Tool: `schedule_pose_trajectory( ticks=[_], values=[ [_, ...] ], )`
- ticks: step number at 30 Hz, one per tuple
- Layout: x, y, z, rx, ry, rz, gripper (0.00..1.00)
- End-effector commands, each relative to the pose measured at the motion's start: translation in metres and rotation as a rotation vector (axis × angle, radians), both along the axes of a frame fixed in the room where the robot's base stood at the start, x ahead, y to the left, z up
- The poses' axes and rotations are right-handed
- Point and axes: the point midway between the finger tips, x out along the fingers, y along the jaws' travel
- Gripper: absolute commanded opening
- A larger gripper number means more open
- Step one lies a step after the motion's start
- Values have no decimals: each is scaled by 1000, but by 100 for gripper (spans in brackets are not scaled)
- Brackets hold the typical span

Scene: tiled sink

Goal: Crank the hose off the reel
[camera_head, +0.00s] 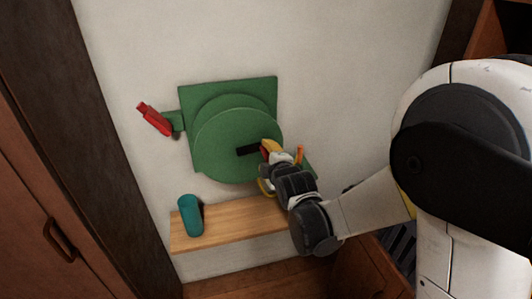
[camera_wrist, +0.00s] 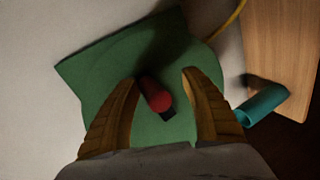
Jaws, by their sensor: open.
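A green hose reel (camera_head: 225,135) is mounted on a green plate (camera_head: 258,86) on the wall. A black crank arm (camera_head: 247,150) lies across the reel's face, and its red handle shows in the wrist view (camera_wrist: 155,95). My gripper (camera_wrist: 161,77) is open, with one ochre finger on each side of the red handle. I cannot tell whether either finger touches it. In the head view, my gripper partly hides the handle and the reel's right side. A thin yellow hose (camera_wrist: 236,18) runs beside the reel in the wrist view.
A wooden shelf (camera_head: 235,226) sits below the reel. A teal cylinder (camera_head: 191,215) stands on its left part and also shows in the wrist view (camera_wrist: 262,105). A red piece (camera_head: 154,118) sticks out left of the reel. A dark post (camera_head: 105,130) and cabinets border the wall.

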Motion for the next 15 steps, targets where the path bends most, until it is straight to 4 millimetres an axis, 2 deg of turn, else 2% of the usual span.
schedule_pose_trajectory(
  ticks=[15],
  values=[
    [-38,-11,0,0,0,0,54]
  ],
)
